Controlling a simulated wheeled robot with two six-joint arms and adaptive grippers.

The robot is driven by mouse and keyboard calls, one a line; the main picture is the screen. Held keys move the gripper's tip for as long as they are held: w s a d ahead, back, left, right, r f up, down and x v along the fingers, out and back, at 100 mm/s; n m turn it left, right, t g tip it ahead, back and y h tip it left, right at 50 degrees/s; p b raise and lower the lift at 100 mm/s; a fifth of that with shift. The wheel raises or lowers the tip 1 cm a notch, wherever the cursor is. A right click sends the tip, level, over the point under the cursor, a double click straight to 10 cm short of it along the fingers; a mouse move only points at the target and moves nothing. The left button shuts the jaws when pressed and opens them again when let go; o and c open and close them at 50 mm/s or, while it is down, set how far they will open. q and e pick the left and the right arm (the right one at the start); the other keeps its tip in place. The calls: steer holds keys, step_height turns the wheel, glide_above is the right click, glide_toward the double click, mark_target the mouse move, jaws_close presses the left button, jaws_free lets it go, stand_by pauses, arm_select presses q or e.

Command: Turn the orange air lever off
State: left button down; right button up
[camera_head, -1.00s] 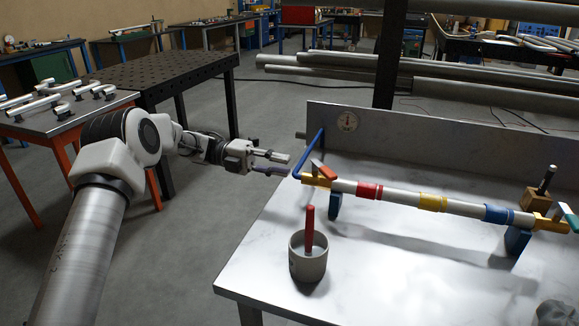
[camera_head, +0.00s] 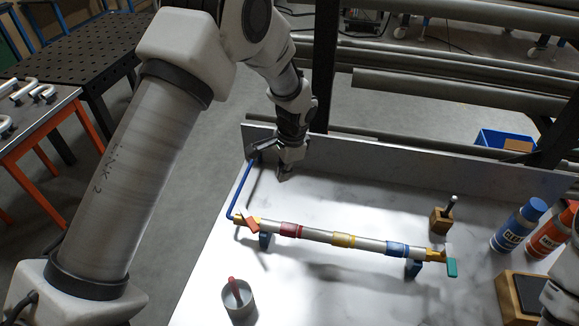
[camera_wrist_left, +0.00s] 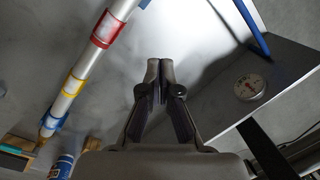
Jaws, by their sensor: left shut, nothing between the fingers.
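The orange air lever (camera_head: 252,225) sits on the brass valve (camera_head: 238,219) at the left end of a silver pipe (camera_head: 315,235) with red, yellow and blue bands. It lies at an angle to the pipe. A blue hose (camera_head: 239,190) runs from that valve to the back panel. My left gripper (camera_head: 284,178) is above the table near the back panel, behind and right of the lever, apart from it. In the left wrist view its fingers (camera_wrist_left: 160,67) are shut and empty. The lever is not clear there; the red-banded pipe (camera_wrist_left: 107,30) is. My right gripper is out of view.
A gauge (camera_wrist_left: 249,87) is on the back panel (camera_head: 400,158). A cup (camera_head: 238,301) with a red stick stands in front of the pipe. A teal lever (camera_head: 451,267) is at the pipe's right end. A wooden block (camera_head: 440,220), bottles (camera_head: 518,228) and a box stand at right.

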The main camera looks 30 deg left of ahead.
mark_target(249, 221)
arm_select(q)
steer(key=s+d+r+n+g, duration=0.1)
steer(key=s+d+r+g, duration=0.1)
steer(key=s+d, duration=0.1)
steer(key=b+x, duration=0.2)
steer(key=x, duration=0.1)
steer(key=b+x, duration=0.3)
steer(key=x, duration=0.1)
steer(key=b+x, duration=0.3)
steer(key=x, duration=0.1)
steer(key=shift+s+a+r, duration=0.1)
steer(key=shift+s+a, duration=0.05)
steer(key=shift+s, duration=0.1)
steer(key=s+a, duration=0.1)
steer(key=s+a+b, duration=0.1)
steer(key=s, duration=0.1)
steer(key=shift+s+a+r, duration=0.1)
steer(key=shift+s+r, duration=0.15)
steer(key=shift+s, duration=0.05)
steer(key=shift+s+a, duration=0.1)
steer(key=shift+s, duration=0.05)
steer(key=shift+w, duration=0.25)
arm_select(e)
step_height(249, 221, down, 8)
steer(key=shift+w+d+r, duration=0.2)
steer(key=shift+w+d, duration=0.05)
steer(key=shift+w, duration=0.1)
